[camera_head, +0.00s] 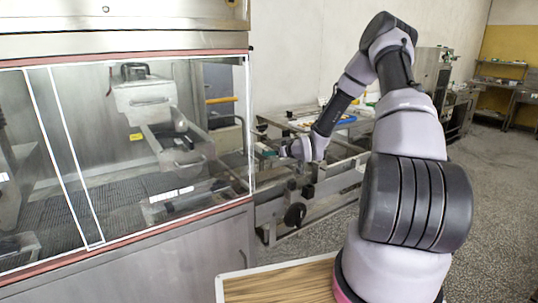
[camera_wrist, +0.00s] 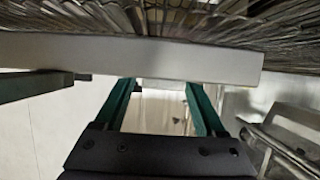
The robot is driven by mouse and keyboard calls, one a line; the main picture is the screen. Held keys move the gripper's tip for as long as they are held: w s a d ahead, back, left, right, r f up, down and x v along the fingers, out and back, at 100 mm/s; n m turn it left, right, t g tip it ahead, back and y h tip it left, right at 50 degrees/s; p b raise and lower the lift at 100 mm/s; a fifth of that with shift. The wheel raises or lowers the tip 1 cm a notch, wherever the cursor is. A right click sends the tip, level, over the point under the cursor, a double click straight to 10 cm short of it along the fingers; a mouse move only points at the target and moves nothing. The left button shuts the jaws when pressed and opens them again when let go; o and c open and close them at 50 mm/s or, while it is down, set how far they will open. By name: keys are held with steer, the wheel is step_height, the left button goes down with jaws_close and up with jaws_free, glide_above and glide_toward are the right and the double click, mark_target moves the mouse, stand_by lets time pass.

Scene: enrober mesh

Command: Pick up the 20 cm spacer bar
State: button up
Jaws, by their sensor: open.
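A long, flat, pale grey bar (camera_wrist: 130,58) crosses the upper part of the wrist view, from the left edge to a square end right of the middle. It may be the 20 cm spacer bar; I cannot tell its length. My gripper (camera_wrist: 160,86) is open, with two green fingers apart and pointing towards the bar. The fingertips meet the bar's lower edge in the picture; I cannot tell whether they touch it. In the head view my gripper (camera_head: 270,149) is small, beside the conveyor frame, and the bar cannot be made out there.
A wire mesh (camera_wrist: 200,22) lies beyond the bar. A metal rail frame (camera_wrist: 285,135) stands at the lower right of the wrist view. In the head view a glass-fronted machine (camera_head: 125,165) fills the left, and a wooden-topped surface (camera_head: 285,284) is near the bottom.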

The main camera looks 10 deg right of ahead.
jaws_close()
steer(key=shift+r, duration=0.1)
